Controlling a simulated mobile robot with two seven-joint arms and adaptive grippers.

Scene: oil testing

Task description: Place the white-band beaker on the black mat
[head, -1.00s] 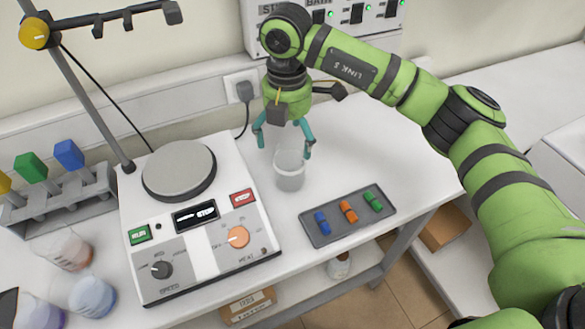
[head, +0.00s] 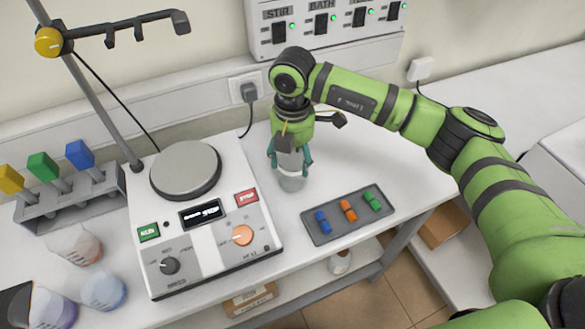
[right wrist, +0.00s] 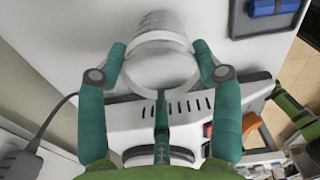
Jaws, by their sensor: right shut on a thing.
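A clear beaker with a whitish band (head: 292,182) stands on the white bench, right of the stirrer hotplate. It also shows in the right wrist view (right wrist: 160,62), between the fingers. My right gripper (head: 290,164) comes down from above and is shut on the beaker, one teal finger on each side. The beaker looks upright and seems to rest on the bench; its upper part is partly hidden by the fingers. I cannot make out a plain black mat; a dark grey tray (head: 311,229) lies to the right of the beaker. My left gripper is not in view.
The stirrer hotplate (head: 208,266) stands just left, under a rod stand (head: 100,105). Several other beakers, one with blue contents (head: 104,292), stand at the lower left. A rack (head: 70,208) holds coloured-topped pieces. The tray carries blue, orange and green pieces.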

